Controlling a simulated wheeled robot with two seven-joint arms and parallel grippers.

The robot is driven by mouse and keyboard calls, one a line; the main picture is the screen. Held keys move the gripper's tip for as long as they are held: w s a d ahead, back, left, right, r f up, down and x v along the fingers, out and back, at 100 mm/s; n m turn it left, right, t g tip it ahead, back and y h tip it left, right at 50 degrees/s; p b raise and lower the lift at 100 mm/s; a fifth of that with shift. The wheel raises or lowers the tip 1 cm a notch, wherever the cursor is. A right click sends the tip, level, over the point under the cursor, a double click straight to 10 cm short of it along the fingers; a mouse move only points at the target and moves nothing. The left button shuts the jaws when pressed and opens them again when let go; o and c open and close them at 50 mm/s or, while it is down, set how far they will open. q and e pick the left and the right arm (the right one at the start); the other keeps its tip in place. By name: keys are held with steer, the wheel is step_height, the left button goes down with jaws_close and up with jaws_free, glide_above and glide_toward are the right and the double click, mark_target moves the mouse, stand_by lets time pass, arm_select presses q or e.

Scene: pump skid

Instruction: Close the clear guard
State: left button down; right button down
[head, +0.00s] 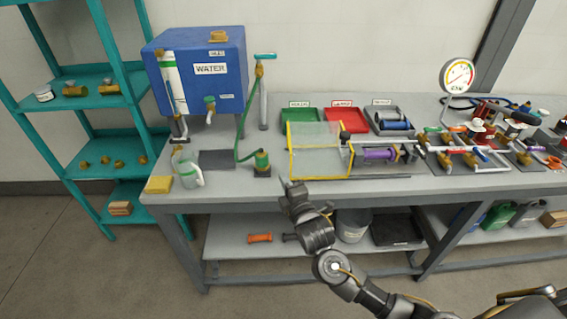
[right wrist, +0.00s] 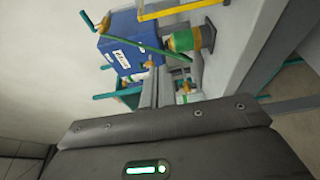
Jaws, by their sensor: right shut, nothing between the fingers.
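The clear guard (head: 318,136) is a see-through panel with yellow edges on the bench, left of the purple cylinder (head: 378,154) of the pump. The purple cylinder is uncovered. My right gripper (head: 288,184) is shut and empty at the bench's front edge, close to the guard's lower left corner; I cannot tell whether it touches. In the right wrist view the shut fingers (right wrist: 157,88) point toward the blue tank, and a yellow guard bar (right wrist: 170,9) crosses the top. My left gripper is not in view.
A green-and-brass fitting (head: 262,163) with a green hose stands left of the guard. The blue water tank (head: 200,72), a clear jug (head: 187,170) and a yellow sponge (head: 159,184) are farther left. Green and red trays (head: 346,120) lie behind. Pipes and valves (head: 470,150) crowd the right.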

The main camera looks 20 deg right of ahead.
steer(key=w+p, duration=0.1)
steer(key=w, duration=0.8)
steer(key=d, duration=0.1)
steer(key=s+d+p, duration=0.1)
steer(key=d+p, duration=0.1)
steer(key=shift+s+d, duration=0.1)
steer(key=shift+s, duration=0.15)
